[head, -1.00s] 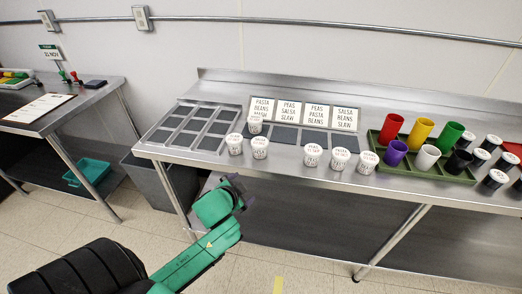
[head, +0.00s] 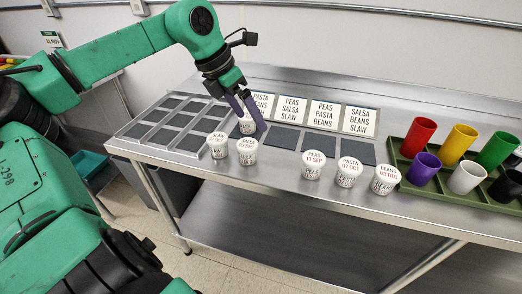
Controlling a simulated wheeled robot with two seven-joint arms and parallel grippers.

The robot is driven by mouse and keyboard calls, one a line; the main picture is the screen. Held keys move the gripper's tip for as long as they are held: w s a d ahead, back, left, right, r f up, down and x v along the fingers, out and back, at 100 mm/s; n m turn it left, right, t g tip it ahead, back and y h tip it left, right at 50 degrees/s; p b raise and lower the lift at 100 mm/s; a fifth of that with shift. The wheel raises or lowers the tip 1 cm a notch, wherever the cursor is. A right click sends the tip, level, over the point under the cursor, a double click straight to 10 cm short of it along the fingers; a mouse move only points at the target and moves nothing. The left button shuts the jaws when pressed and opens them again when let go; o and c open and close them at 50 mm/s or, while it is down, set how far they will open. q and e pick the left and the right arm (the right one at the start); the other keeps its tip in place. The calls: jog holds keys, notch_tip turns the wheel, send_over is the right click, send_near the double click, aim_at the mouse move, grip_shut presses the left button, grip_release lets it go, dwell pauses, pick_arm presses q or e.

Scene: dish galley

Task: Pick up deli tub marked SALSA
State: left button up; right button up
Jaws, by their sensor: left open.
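Several white deli tubs with printed lids stand on the steel counter (head: 290,190). The front tub left of centre (head: 247,152) has a lid that seems to read SALSA, though the print is small. A tub reading SLAW (head: 217,146) stands just left of it. Another tub (head: 246,127) stands behind them, its lid partly hidden by my left gripper (head: 250,122). That gripper points down with its purple fingers open around or just in front of this rear tub; I cannot tell whether they touch it. My right gripper is out of view.
Tubs reading PEAS (head: 312,164), PASTA (head: 348,171) and BEANS (head: 385,179) stand to the right along the front. Word cards (head: 324,115) stand behind dark pads (head: 326,146). A grey slotted tray (head: 150,130) is left; a green tray (head: 440,190) holds coloured cups.

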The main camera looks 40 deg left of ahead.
pick_arm(q)
jog(key=s+a+r+y, duration=0.1)
jog(key=a+y, duration=0.1)
jog(key=a, duration=0.1)
jog(key=g+p, duration=0.1)
send_over(246, 144)
jog(key=s, duration=0.2)
jog(key=f, duration=0.5)
jog(key=shift+s+a+f, duration=0.2)
jog(key=shift+a+f, duration=0.05)
jog(key=x, duration=0.2)
jog(key=p+x, duration=0.1)
jog(key=x, duration=0.4)
jog(key=shift+w+d+f+p, duration=0.1)
jog(key=shift+w+f+p, duration=0.15)
jog(key=shift+w+p, duration=0.1)
jog(key=shift+w+f, duration=0.2)
jog(key=shift+f, duration=0.1)
jog(key=shift+r, duration=0.1)
jog(key=c, duration=1.4)
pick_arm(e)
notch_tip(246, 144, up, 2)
